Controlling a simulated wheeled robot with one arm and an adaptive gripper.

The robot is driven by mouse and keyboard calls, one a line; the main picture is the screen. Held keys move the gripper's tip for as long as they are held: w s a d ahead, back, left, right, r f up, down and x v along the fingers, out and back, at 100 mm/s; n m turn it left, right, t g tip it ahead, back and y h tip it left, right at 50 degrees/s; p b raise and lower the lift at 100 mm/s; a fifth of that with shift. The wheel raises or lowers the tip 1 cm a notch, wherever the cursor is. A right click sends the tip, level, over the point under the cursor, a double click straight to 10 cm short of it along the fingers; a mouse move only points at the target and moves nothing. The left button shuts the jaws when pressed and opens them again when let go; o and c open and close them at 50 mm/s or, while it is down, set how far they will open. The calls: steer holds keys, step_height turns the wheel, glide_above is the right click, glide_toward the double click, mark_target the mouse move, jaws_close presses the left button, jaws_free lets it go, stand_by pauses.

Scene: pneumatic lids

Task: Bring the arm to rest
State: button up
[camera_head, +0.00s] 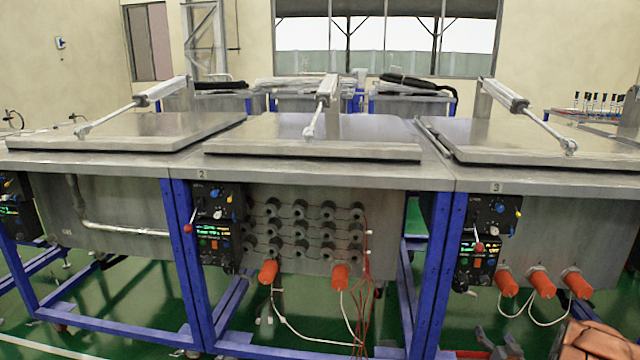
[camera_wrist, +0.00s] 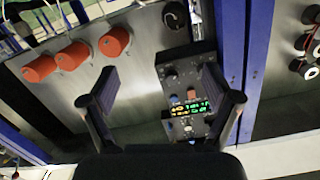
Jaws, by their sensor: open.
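My gripper (camera_wrist: 159,76) is open in the wrist view, its two dark fingers spread wide with nothing between them. Beyond the fingers is a black control box (camera_wrist: 174,76) with a lit green display, on a steel tank front. The gap between the fingers and the box is hard to judge. In the head view, orange-brown and grey parts at the lower right corner look like my arm, mostly cut off by the frame. The three lids, left (camera_head: 130,131), middle (camera_head: 315,137) and right (camera_head: 545,141), lie flat on their tanks.
Pneumatic cylinders (camera_head: 505,95) rise above the lids. Blue legs (camera_head: 432,270) and orange plugs (camera_head: 341,277) with loose white cables stand along the tank fronts. Orange plugs (camera_wrist: 72,56) also show left of the fingers in the wrist view. Green floor (camera_head: 120,310) shows below the tanks.

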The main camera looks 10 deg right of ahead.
steer(key=w+a+r+n+g+y, duration=0.1)
steer(key=w+a+r+n+g, duration=0.15)
steer(key=a+r+g, duration=0.4)
steer(key=s+a+r+g+y, duration=0.1)
steer(key=s+a+r+g, duration=0.15)
steer(key=a, duration=0.55)
steer(key=s+a+r+g, duration=0.1)
steer(key=s+a+r, duration=0.1)
steer(key=s+a, duration=0.35)
steer(key=s+a+r+n+g+y, duration=0.1)
steer(key=s+a+r+g, duration=0.2)
steer(key=s+a, duration=0.7)
steer(key=s+a+r+n+g+y, duration=0.1)
steer(key=s+a+r+n+g, duration=0.2)
steer(key=s+a, duration=0.7)
steer(key=s+a+r+g+y, duration=0.1)
steer(key=s+a+r+g, duration=0.25)
steer(key=s+a, duration=0.65)
steer(key=s+d+r+t+p, duration=0.1)
steer(key=r+p, duration=1.1)
steer(key=r, duration=0.1)
steer(key=s+d+r+t+p, duration=0.1)
steer(key=s+d+r+p, duration=0.1)
steer(key=r+p, duration=1.1)
steer(key=shift+s+r, duration=0.25)
steer(key=shift+r, duration=0.35)
steer(key=shift+d, duration=0.1)
